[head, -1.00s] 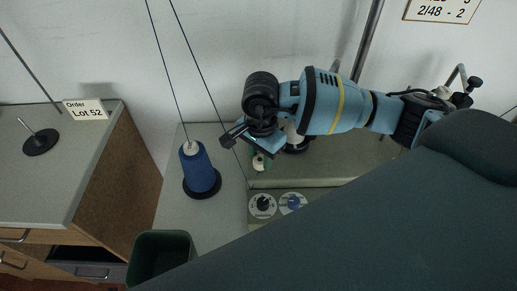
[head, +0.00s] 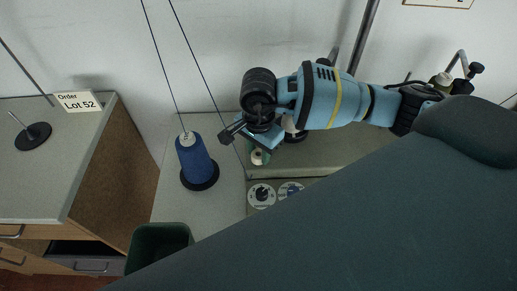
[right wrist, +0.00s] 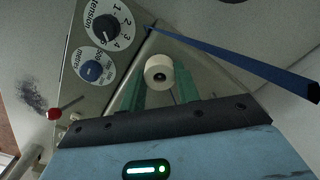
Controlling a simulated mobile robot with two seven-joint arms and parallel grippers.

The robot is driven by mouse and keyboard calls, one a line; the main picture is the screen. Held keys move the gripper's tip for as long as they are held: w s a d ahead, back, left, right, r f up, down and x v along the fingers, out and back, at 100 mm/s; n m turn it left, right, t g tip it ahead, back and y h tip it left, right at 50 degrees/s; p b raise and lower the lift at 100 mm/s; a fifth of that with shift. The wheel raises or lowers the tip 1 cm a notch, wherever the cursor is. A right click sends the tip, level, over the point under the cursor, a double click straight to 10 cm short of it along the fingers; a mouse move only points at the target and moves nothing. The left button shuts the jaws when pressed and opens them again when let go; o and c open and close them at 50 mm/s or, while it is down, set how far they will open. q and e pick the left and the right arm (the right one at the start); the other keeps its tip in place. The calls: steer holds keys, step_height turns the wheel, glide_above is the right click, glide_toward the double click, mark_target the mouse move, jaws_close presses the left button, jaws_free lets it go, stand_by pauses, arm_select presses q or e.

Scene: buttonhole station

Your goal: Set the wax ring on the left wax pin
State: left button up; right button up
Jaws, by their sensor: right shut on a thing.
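The wax ring (right wrist: 159,72) is a small pale cream ring with a dark centre hole. It sits between the two green fingers of my right gripper (right wrist: 158,88), which is shut on it. In the head view my right gripper (head: 259,156) hangs near the left edge of the grey machine top, and the ring (head: 257,157) shows small and pale at its tip. I cannot make out the left wax pin in either view. My left gripper is not in view.
A blue thread cone (head: 196,160) stands on a black base left of my right gripper, with threads rising from it. Dials (right wrist: 107,24) are on a panel beside the gripper. A green bin (head: 158,241) is at the front. A side table (head: 60,165) stands left.

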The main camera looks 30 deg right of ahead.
steer(key=shift+f, duration=0.4)
steer(key=o, duration=1)
step_height(320, 180, up, 8)
steer(key=shift+f, duration=0.1)
steer(key=shift+s, duration=0.1)
stand_by(0.7)
